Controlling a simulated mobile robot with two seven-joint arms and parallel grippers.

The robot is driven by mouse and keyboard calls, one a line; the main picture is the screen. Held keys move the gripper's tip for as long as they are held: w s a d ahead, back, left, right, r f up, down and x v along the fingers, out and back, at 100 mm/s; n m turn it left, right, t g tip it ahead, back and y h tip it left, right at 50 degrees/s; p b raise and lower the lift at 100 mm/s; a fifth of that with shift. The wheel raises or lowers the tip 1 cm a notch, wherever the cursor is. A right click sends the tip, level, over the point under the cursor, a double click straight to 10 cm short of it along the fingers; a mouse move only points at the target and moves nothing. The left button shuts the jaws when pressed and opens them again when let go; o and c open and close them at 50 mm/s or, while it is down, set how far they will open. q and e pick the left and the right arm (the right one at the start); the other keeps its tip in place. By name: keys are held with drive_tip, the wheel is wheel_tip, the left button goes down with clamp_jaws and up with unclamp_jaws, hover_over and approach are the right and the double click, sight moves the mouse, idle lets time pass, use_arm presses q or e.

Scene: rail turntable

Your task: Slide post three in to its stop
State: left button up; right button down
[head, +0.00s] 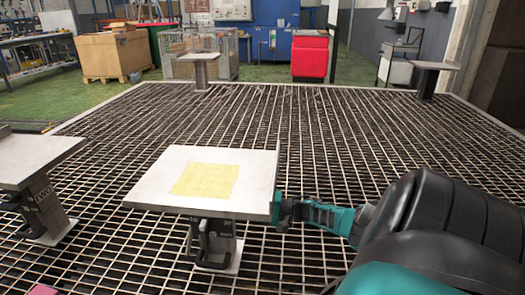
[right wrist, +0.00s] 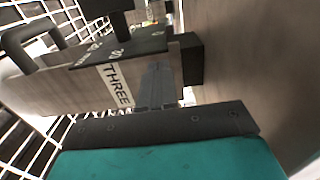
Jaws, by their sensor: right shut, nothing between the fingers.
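Post three stands at the centre of the head view, with a flat grey top (head: 255,180) bearing a yellow square and a dark upright with a black handle (head: 205,236) below. The right wrist view shows its THREE label (right wrist: 117,85) and a dark marked plate (right wrist: 122,48) close up. My right gripper (head: 283,210) reaches in from the right to just below the top's right edge. Its fingers are shut and empty, and they also show in the right wrist view (right wrist: 158,88) beside the labelled body, close to a black block (right wrist: 192,60). I cannot tell whether they touch. My left gripper is out of view.
Post two (head: 42,205), labelled TWO, stands at the left with its own flat top. Two more posts stand at the far edge, one at the back left (head: 200,72) and one at the right (head: 428,80). The open metal grating (head: 330,130) between them is clear.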

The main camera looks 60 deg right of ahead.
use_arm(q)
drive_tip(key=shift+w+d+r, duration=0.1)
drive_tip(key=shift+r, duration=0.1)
use_arm(e)
drive_tip(key=shift+x, duration=1.05)
use_arm(q)
drive_tip(key=b, duration=0.1)
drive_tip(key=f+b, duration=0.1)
drive_tip(key=b, duration=0.1)
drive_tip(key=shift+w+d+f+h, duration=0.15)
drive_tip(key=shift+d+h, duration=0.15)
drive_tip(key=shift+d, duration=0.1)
use_arm(e)
drive_tip(key=x, duration=1.3)
drive_tip(key=shift+r, duration=0.1)
